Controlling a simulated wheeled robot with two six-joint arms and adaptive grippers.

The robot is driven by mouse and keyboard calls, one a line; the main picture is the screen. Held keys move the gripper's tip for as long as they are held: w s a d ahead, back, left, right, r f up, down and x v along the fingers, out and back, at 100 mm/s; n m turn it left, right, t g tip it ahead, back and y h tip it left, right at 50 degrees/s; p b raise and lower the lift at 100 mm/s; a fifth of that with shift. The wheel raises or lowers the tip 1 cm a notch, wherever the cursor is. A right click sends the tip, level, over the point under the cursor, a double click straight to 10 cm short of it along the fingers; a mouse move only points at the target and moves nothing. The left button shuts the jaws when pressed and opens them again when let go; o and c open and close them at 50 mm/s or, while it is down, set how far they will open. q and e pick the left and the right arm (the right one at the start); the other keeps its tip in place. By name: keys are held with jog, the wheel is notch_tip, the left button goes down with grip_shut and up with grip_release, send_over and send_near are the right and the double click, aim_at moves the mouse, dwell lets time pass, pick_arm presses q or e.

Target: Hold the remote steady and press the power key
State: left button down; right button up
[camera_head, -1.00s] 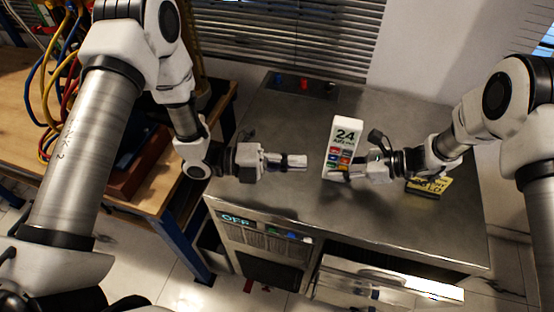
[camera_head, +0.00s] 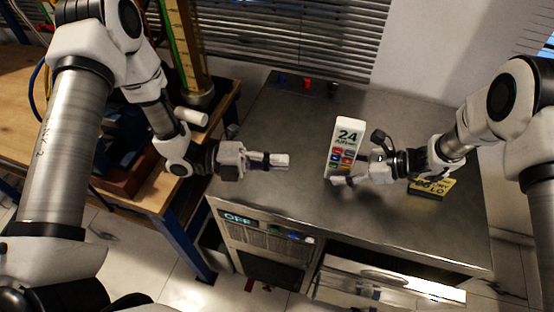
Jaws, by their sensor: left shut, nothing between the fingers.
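The remote (camera_head: 347,134) is a white upright block on the steel bench top, with a "24" and rows of coloured keys on its face. My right gripper (camera_head: 345,178) is at the remote's lower right from the right side. One finger lies low in front of its base; the other is partly hidden, so its grip is unclear. My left gripper (camera_head: 281,160) is shut and empty, pointing right at the remote with a clear gap between them. The power key cannot be told apart from the other keys at this size.
The steel bench top (camera_head: 290,200) is mostly clear. A yellow sign (camera_head: 436,186) sits behind my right gripper. An "OFF" display (camera_head: 237,218) is on the bench front, beside an open drawer (camera_head: 385,280). A wooden table (camera_head: 150,200) stands at left.

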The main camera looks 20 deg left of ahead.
jog(key=v, duration=1.2)
